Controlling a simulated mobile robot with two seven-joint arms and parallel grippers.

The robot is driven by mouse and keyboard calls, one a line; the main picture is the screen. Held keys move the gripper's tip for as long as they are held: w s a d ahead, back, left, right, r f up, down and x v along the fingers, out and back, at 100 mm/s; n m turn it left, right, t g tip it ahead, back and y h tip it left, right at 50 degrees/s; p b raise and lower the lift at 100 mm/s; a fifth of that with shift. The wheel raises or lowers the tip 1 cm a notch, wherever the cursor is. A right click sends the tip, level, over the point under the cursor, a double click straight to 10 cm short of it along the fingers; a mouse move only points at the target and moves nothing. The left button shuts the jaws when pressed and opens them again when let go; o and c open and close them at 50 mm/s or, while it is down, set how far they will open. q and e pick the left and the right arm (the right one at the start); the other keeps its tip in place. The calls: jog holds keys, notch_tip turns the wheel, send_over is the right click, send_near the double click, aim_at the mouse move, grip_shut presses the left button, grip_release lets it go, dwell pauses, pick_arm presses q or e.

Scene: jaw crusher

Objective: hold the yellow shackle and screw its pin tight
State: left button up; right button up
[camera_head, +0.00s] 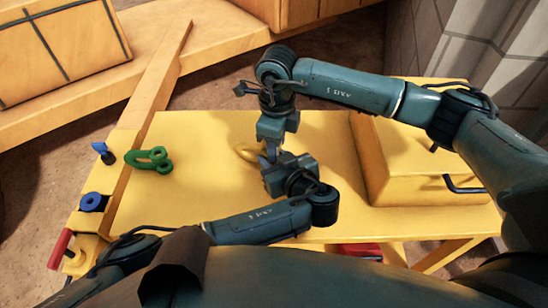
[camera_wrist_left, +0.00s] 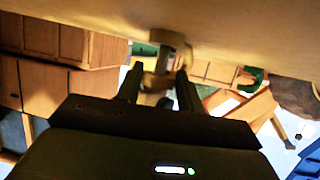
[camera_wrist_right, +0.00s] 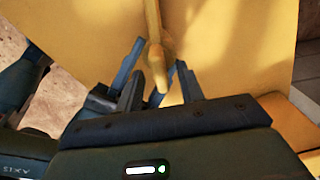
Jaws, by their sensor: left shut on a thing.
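The yellow shackle (camera_head: 244,151) is at the middle of the yellow table, partly hidden by both grippers. My left gripper (camera_head: 270,158) is at its right end, shut on it. In the left wrist view a rounded end of it (camera_wrist_left: 170,38) shows past the fingers (camera_wrist_left: 159,88), in dim light. My right gripper (camera_head: 270,138) points down from above, close to the left one. In the right wrist view its fingers (camera_wrist_right: 160,85) stand apart, with the yellow shackle (camera_wrist_right: 154,50) edge-on between them and gaps beside it.
A green shackle (camera_head: 150,160) lies on the table's left part. A blue-topped piece (camera_head: 103,152), a blue ring (camera_head: 92,202) and a red handle (camera_head: 60,248) are along the left edge. A yellow box (camera_head: 420,160) stands on the right. The table's left middle is clear.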

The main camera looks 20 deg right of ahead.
jog(key=shift+r, duration=4.05)
jog(key=shift+a, duration=0.1)
pick_arm(q)
jog(key=o, duration=1.4)
jog(key=shift+c, duration=0.2)
jog(key=shift+s, duration=0.1)
pick_arm(e)
jog(key=shift+r, duration=0.1)
pick_arm(q)
jog(key=shift+s+d+r+p, duration=0.25)
jog(key=shift+s+r+p, duration=0.55)
jog(key=shift+s+p, duration=0.15)
pick_arm(e)
jog(key=shift+r, duration=0.8)
pick_arm(q)
jog(key=r+p+v, duration=0.1)
jog(key=p+v, duration=0.2)
jog(key=v, duration=0.4)
jog(key=shift+r+p, duration=0.15)
jog(key=shift+p, duration=0.2)
pick_arm(e)
notch_tip(320, 180, up, 4)
jog(key=shift+f, duration=0.1)
